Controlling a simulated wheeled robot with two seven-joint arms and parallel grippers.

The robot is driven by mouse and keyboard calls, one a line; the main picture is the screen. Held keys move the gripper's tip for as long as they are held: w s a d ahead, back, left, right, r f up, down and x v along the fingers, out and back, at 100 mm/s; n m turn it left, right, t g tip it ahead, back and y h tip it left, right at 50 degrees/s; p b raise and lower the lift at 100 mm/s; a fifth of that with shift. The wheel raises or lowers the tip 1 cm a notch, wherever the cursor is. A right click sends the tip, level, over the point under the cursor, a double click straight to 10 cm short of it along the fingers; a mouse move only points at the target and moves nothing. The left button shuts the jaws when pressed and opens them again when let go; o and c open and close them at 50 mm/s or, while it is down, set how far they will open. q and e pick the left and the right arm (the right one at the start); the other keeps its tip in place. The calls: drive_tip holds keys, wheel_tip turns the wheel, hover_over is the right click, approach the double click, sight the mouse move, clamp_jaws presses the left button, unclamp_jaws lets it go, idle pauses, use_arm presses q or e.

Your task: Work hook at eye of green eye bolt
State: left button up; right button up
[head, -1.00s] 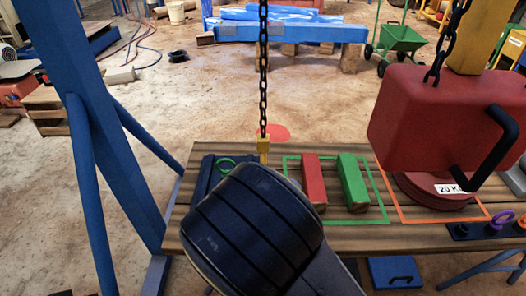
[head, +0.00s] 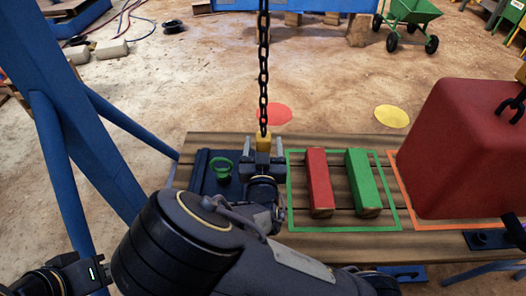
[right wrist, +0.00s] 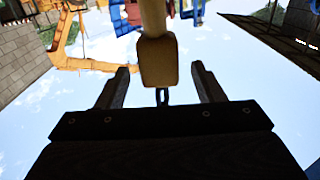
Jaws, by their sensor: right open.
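The green eye bolt (head: 222,167) stands on a dark blue base (head: 198,178) at the left end of the bench. A yellow hook block (head: 264,143) hangs from a black chain, just right of and beyond the eye bolt. My right gripper (head: 264,153) is open, with a finger on each side of the block. In the right wrist view the block (right wrist: 158,62) sits between the spread fingers (right wrist: 162,85), with a gap on both sides. A pale shank runs off the top edge there; the hook's tip is not visible. My left gripper (head: 75,276) shows partly at lower left, its jaws unclear.
A red bar (head: 318,180) and a green bar (head: 361,180) lie inside a green outline right of my gripper. A large red weight (head: 468,150) is at the right. A blue post (head: 80,120) stands at the left. Red and yellow discs mark the floor behind.

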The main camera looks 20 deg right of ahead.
sight(264, 134)
drive_tip(key=shift+x, duration=2.25)
clamp_jaws()
